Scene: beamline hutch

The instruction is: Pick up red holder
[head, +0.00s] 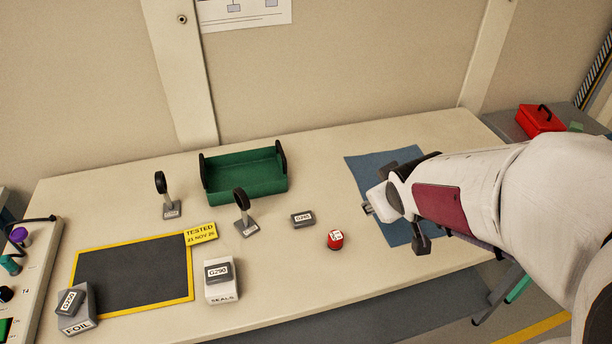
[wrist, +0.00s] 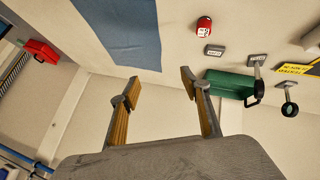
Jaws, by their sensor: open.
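The red holder (head: 335,240) is a small round red piece with a white label on top. It stands on the table, left of the blue mat. It also shows in the wrist view (wrist: 204,26), near the top. My gripper (head: 371,209) is over the blue mat at the right, apart from the red holder and to its right. In the wrist view my gripper (wrist: 160,78) has its two fingers spread wide, with nothing between them.
A grey labelled block (head: 303,219) lies just left of the red holder. A green tray (head: 245,195) stands behind, with two upright black-ringed stands near it. A black panel with yellow edge (head: 135,275) and labelled boxes are at left. Table front is clear.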

